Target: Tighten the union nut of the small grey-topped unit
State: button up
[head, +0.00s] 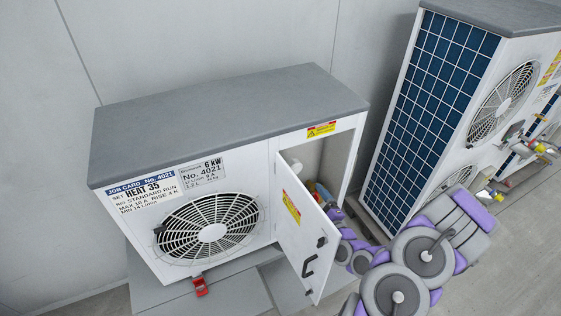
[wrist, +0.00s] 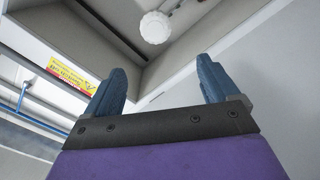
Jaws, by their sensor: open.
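The small grey-topped unit (head: 228,115) stands against the wall in the head view, with its side door (head: 300,235) swung open. I cannot pick out the union nut for certain. My gripper (wrist: 160,75) is open and empty in the wrist view, its two blue fingers wide apart. A white round knob-like part (wrist: 155,27) is beyond the fingertips, apart from them.
The open door stands close to my arm. A taller unit with a blue grille (head: 432,105) stands at the right, with pipes and valves (head: 520,150) on its front. A red clip-like part (head: 201,287) is below the small unit's fan. Bare floor shows at the lower right.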

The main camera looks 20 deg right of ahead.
aim_at(296, 171)
jog(key=w+b, duration=0.2)
jog(key=w, duration=0.1)
jog(key=w+d+b, duration=0.1)
jog(key=w+b, duration=0.2)
jog(key=w+d+b, duration=0.1)
jog(key=w+b, duration=0.2)
jog(key=w, duration=0.1)
jog(key=shift+d+f, duration=0.15)
jog(key=shift+f, duration=0.1)
jog(key=shift+w+a+b, duration=0.2)
jog(key=shift+w+b, duration=0.05)
jog(key=shift+w, duration=1.5)
jog(key=shift+w+a+b, duration=0.15)
jog(key=shift+w+b, duration=0.1)
jog(key=shift+w, duration=1.5)
jog(key=shift+a+r, duration=0.15)
jog(key=shift+a, duration=0.5)
jog(key=shift+c, duration=0.2)
jog(key=shift+d, duration=0.4)
jog(key=c, duration=0.6)
jog(key=shift+a, duration=0.1)
jog(key=c, duration=0.4)
